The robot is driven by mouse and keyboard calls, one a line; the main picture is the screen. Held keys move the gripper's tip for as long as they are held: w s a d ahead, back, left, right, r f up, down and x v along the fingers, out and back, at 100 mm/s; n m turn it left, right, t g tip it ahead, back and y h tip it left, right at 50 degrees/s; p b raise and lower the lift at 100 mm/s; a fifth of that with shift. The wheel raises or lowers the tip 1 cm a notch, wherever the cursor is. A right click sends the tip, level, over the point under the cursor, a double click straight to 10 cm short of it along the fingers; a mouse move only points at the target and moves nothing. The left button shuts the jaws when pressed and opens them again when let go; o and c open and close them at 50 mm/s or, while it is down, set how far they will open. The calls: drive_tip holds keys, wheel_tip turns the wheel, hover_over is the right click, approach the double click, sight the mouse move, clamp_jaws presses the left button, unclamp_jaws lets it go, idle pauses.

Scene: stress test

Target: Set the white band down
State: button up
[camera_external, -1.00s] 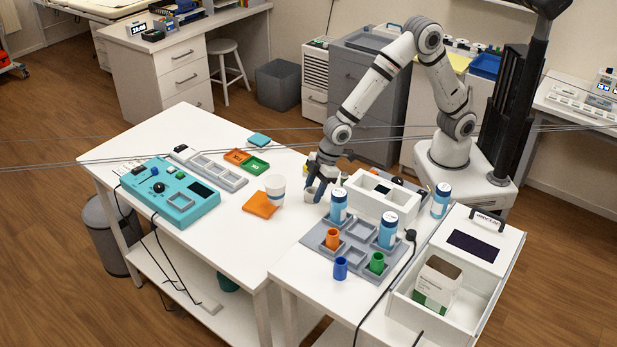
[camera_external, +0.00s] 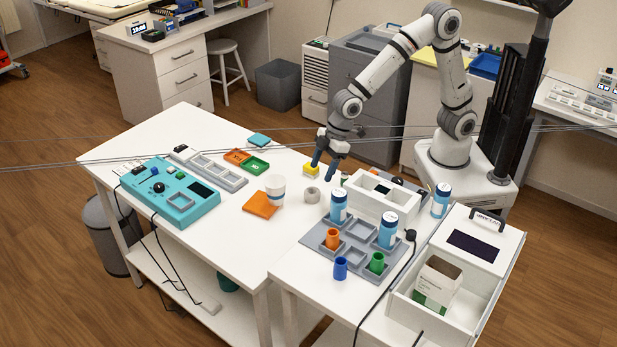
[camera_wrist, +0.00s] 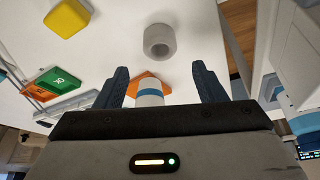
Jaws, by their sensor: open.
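The white band (camera_external: 312,195), a short pale ring, stands on the white table with its hole facing up. It touches nothing else that I can see. In the wrist view the band (camera_wrist: 159,41) lies beyond my fingertips, apart from them. My gripper (camera_external: 324,169) is above the table, up and behind the band, with its two dark blue fingers spread. In the wrist view the gripper (camera_wrist: 160,72) has nothing between its fingers in its grasp.
A yellow block (camera_external: 311,170) sits behind the band. A white cup with a blue stripe (camera_external: 275,188) and an orange square (camera_external: 261,205) are to the left. A white open box (camera_external: 378,210) and a grey tray (camera_external: 318,239) with bottles are to the right.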

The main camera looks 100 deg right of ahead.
drive_tip(key=s+d+r+m+h, duration=0.1)
drive_tip(key=s+d+r, duration=0.35)
drive_tip(key=s, duration=0.25)
drive_tip(key=s+d+r+m, duration=0.1)
drive_tip(key=s+d+r, duration=0.3)
drive_tip(key=s+d, duration=0.2)
drive_tip(key=s+d+m, duration=0.1)
drive_tip(key=s+d, duration=0.2)
drive_tip(key=s, duration=0.3)
drive_tip(key=s+d+f+m+g, duration=0.1)
drive_tip(key=s+d, duration=0.2)
drive_tip(key=s, duration=0.4)
drive_tip(key=shift+m+g+h, duration=0.3)
drive_tip(key=shift+h, duration=0.1)
drive_tip(key=shift+d+r, duration=0.1)
